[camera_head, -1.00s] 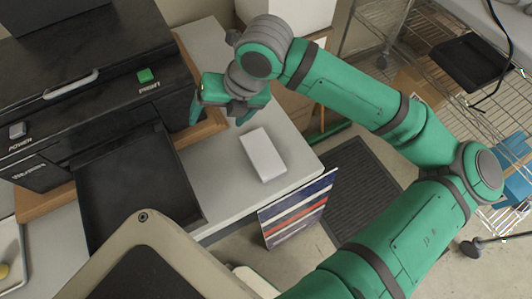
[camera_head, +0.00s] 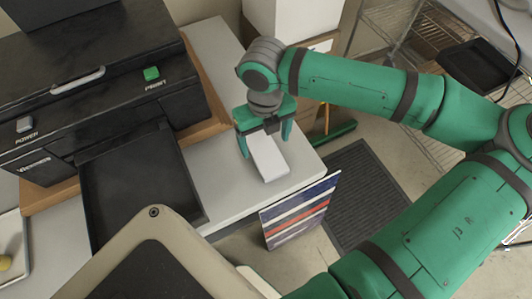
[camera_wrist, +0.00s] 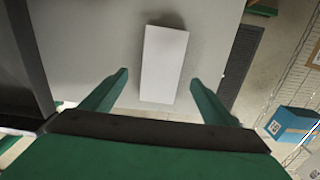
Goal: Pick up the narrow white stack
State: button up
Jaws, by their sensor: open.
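The narrow white stack (camera_head: 268,158) lies flat on the grey table, near its right edge. In the wrist view the stack (camera_wrist: 163,64) is a pale upright rectangle ahead of my fingers, its lower end between the fingertip lines. My gripper (camera_head: 265,144) is open above the far end of the stack, with one finger to each side of it in the head view. In the wrist view my gripper's fingertips (camera_wrist: 160,78) are spread wider than the stack, and neither appears to touch it. The gripper partly hides the stack's far end in the head view.
The black laminator (camera_head: 90,85) with its black tray (camera_head: 140,190) stands left of the stack. A striped panel (camera_head: 298,212) stands beyond the table's right edge, near a dark floor mat (camera_head: 365,195). A wire shelf (camera_head: 410,50) is at right. Bare table (camera_head: 222,180) surrounds the stack.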

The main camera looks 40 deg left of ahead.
aim_at(265, 152)
jog(key=shift+w+f, duration=0.15)
jog(key=shift+f, duration=2.45)
jog(key=c, duration=1.3)
